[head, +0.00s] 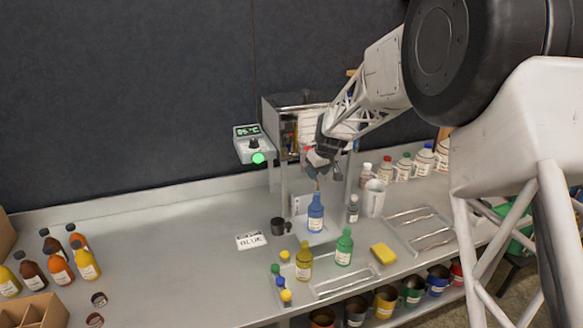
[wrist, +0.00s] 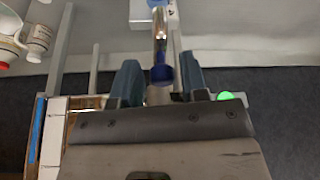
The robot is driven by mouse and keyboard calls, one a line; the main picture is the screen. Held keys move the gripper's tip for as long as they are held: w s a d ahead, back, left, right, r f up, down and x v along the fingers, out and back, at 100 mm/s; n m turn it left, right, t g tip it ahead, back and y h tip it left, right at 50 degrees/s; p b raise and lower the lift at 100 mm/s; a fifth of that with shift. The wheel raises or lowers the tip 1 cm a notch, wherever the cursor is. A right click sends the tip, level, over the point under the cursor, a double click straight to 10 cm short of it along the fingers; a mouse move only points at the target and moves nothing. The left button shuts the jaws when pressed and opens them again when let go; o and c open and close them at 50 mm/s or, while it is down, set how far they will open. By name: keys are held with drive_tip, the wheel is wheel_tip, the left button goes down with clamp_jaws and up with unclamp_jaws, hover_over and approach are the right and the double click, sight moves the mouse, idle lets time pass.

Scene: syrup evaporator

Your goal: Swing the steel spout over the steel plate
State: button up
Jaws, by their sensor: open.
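A shiny metal tube with a dark blue end, apparently the steel spout (wrist: 160,34), shows in the wrist view. It runs from the top centre to between the fingers of my gripper (wrist: 160,80). The fingers are apart, one on each side of the blue end, with gaps showing. In the head view my gripper (head: 318,160) is at the front of the boxy evaporator (head: 284,103), above a blue bottle (head: 315,214). The spout is mostly hidden there. A pale flat plate (head: 319,238) lies under the blue bottle; I cannot tell for certain whether it is the steel plate.
A grey control box (head: 247,143) with a lit green button stands left of the evaporator. Yellow (head: 304,262) and green (head: 344,247) bottles stand in front. A white pitcher (head: 374,198) and a tray (head: 398,236) are to the right. The bench's left middle is clear.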

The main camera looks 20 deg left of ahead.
drive_tip(key=shift+v, duration=2.5)
drive_tip(key=s+d+r+m, duration=0.2)
drive_tip(key=s+d+r, duration=0.3)
drive_tip(key=d, duration=0.5)
drive_tip(key=s+d+r+m+h, duration=0.1)
drive_tip(key=s+d+r+m, duration=0.15)
drive_tip(key=s+d, duration=0.6)
drive_tip(key=s+d+r+m, duration=0.1)
drive_tip(key=s+d+r, duration=0.3)
drive_tip(key=d, duration=0.7)
drive_tip(key=s+d+f+m+h, duration=0.1)
drive_tip(key=s+d+m, duration=0.1)
drive_tip(key=s+d, duration=0.4)
drive_tip(key=s+d+f+m, duration=0.2)
drive_tip(key=s+d, duration=0.4)
drive_tip(key=s, duration=0.8)
drive_tip(key=s+d+f+m+h, duration=0.1)
drive_tip(key=s+d+m, duration=0.1)
drive_tip(key=s+d, duration=0.4)
drive_tip(key=s, duration=0.4)
drive_tip(key=shift+s+d+f+h, duration=0.2)
drive_tip(key=shift+s+d+h, duration=0.1)
drive_tip(key=shift+s, duration=0.1)
